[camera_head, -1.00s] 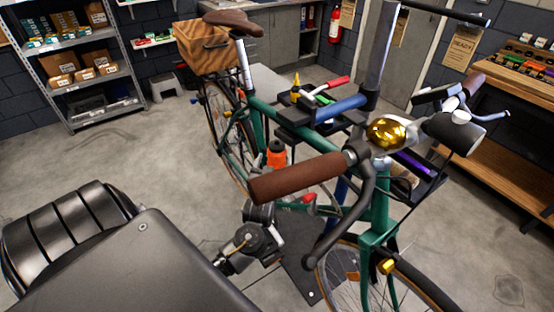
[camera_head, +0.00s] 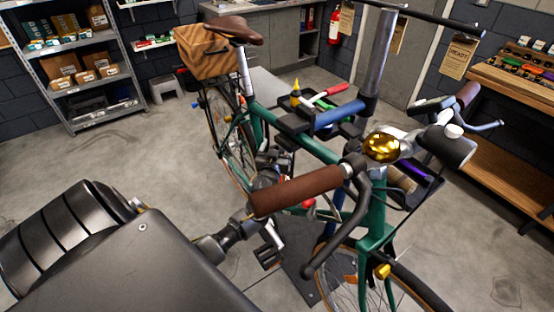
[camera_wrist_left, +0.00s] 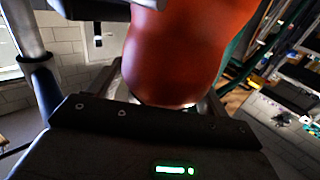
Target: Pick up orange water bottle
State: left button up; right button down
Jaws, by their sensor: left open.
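The orange water bottle (camera_wrist_left: 178,50) fills the upper middle of the left wrist view, very close to the camera, with its rounded end toward the palm. In the head view it is almost wholly hidden behind my left gripper (camera_head: 274,160) and the brown handlebar grip. My left gripper is open at the bottle, by the green bike frame (camera_head: 318,149). The bottle appears to lie between the fingers, but I cannot tell whether they touch it. My right gripper is not in view.
A tool tray (camera_head: 293,123) with several tools sits above the frame tube. Open floor lies left of the bike.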

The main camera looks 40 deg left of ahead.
pick_arm(q)
jog(key=c, duration=1.7)
jog(key=shift+r, duration=0.1)
